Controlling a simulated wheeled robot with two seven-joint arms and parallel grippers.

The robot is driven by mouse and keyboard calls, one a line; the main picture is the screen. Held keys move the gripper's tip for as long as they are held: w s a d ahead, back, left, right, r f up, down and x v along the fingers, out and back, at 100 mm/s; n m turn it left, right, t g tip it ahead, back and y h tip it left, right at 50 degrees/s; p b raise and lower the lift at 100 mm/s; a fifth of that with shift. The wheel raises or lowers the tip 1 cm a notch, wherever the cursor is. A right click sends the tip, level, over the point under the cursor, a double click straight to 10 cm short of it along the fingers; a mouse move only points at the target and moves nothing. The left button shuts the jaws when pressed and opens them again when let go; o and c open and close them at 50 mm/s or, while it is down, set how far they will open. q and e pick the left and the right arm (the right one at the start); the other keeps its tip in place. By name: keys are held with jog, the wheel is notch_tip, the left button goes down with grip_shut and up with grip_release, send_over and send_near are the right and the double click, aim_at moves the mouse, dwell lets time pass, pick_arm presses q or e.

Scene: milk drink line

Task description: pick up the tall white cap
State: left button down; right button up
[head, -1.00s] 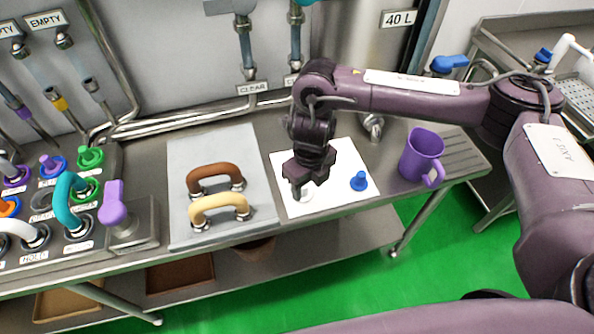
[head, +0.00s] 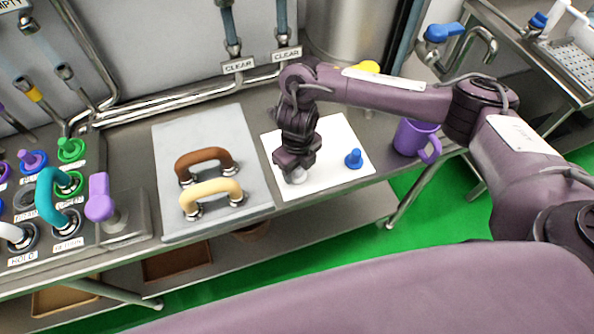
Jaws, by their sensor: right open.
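The tall white cap (head: 298,177) stands on a white mat (head: 338,133) on the steel bench. My right gripper (head: 296,172) points down right over the cap, and its fingers hide the cap's upper part. The gripper is open; I cannot tell whether its fingers touch the cap. My left gripper is not in view.
A blue cap (head: 354,159) stands close by on the same mat. A purple jug (head: 411,139) is to the right. A grey board with a brown handle (head: 205,160) and a cream handle (head: 212,192) lies to the left. A purple-handled valve (head: 100,200) stands further left.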

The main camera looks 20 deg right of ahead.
grip_shut()
dwell(0.3)
